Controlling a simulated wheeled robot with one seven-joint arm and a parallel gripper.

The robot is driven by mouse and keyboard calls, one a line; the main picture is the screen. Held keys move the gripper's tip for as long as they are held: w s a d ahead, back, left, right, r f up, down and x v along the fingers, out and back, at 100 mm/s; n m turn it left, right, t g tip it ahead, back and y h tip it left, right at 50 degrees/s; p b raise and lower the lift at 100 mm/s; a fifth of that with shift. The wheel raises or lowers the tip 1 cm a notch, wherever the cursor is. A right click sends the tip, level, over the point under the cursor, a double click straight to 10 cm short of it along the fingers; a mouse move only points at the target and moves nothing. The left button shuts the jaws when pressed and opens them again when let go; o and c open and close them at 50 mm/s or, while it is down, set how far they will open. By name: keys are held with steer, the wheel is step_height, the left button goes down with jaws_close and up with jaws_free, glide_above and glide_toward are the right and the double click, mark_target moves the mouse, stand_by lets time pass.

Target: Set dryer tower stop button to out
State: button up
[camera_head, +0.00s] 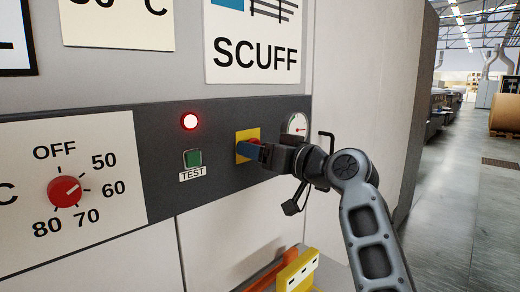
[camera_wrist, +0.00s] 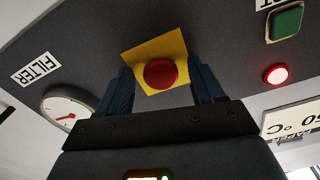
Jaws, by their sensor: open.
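The stop button is a round red mushroom button on a square yellow plate (camera_head: 242,146), set in the dark panel strip. In the head view my gripper (camera_head: 250,152) is at the button from the right and covers most of it. In the wrist view the red button (camera_wrist: 161,73) shows whole on its yellow plate (camera_wrist: 150,48). There my gripper (camera_wrist: 162,85) is open, with one blue finger on each side of the button. I cannot tell whether the fingers touch it, or whether the button is in or out.
A lit red lamp (camera_head: 189,121) and a green TEST button (camera_head: 193,158) are left of the stop button. A round gauge (camera_head: 297,124) and a dark handle (camera_head: 327,143) are close on the right. A red temperature knob (camera_head: 64,191) is far left. The aisle (camera_head: 455,215) is clear.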

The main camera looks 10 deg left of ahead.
jaws_close()
stand_by(0.7)
